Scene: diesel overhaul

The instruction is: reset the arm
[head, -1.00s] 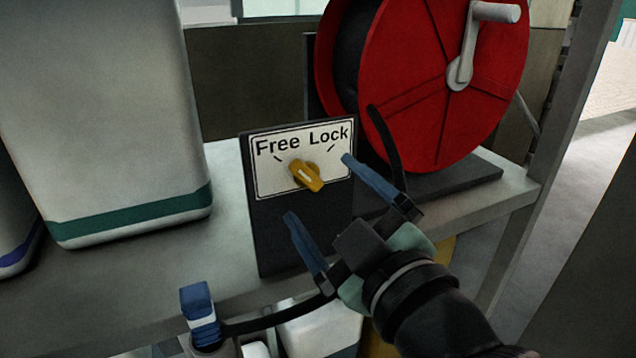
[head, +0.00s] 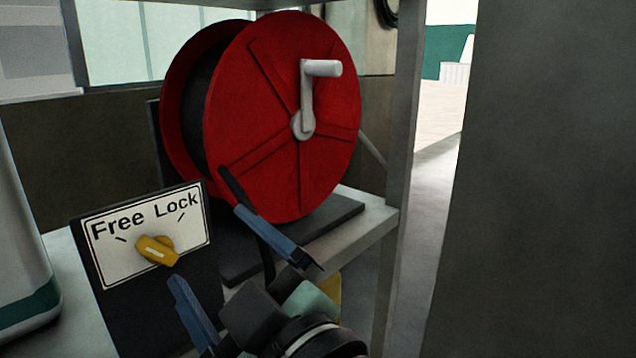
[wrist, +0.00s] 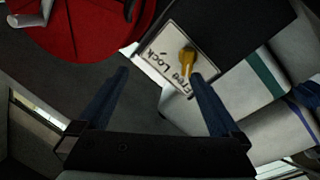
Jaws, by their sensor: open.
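My gripper (head: 207,245) is open and empty, its two blue fingers spread apart. In the head view it is in front of and to the right of the dark panel with the "Free Lock" sign (head: 108,262). The yellow knob (head: 157,250) on that sign is tilted, its long side roughly in line with the tick under "Free". In the wrist view the sign and knob (wrist: 187,60) lie beyond the fingers, near the right one. I see no contact between the fingers and the knob.
A red hose reel (head: 275,120) with a grey crank (head: 305,105) stands right behind the panel on the shelf. A grey post (head: 400,190) rises at the shelf's right end. A pale container (head: 20,270) is at the left, and a large dark surface (head: 550,180) fills the right.

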